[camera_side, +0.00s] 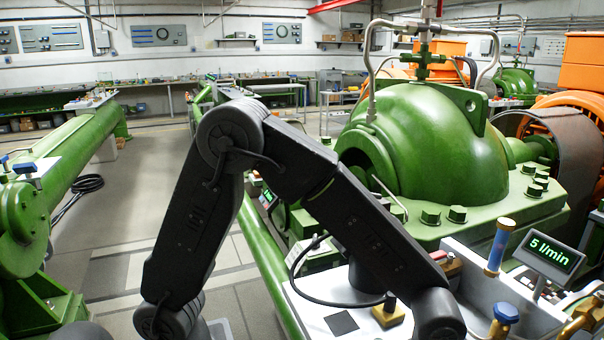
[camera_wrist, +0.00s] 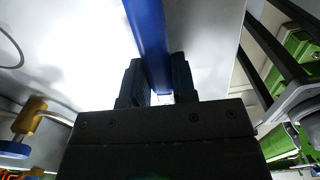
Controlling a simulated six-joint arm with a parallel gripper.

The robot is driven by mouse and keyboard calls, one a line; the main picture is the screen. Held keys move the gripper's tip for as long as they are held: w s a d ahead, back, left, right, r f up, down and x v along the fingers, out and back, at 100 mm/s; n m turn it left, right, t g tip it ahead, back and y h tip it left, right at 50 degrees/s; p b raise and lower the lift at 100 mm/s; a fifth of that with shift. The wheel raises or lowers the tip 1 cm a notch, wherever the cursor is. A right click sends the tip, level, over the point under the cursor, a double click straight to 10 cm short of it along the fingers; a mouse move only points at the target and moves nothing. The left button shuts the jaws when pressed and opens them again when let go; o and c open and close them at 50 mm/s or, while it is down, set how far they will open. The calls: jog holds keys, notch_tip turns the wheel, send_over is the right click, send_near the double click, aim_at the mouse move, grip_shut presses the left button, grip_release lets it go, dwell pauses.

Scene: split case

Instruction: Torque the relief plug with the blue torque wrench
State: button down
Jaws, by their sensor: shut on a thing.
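In the wrist view my gripper (camera_wrist: 160,82) is closed around a long blue bar (camera_wrist: 147,35), which looks like the handle of the blue torque wrench. The bar runs from the top of the picture down between the two black fingers. Its far end and any wrench head are out of view. In the side view my dark arm reaches down to the bottom edge, and the gripper is out of that frame. I cannot make out the relief plug for certain in either view.
A brass fitting with a blue knob (camera_side: 505,315) stands at the lower right of the side view. Beside it are an upright blue cylinder (camera_side: 498,246) and a display reading 5 l/min (camera_side: 549,254). A brass block (camera_side: 388,313) sits on the pale bench. The green casing (camera_side: 430,140) rises behind.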

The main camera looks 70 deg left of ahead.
jog(key=shift+r, duration=3.05)
jog(key=shift+w, duration=0.1)
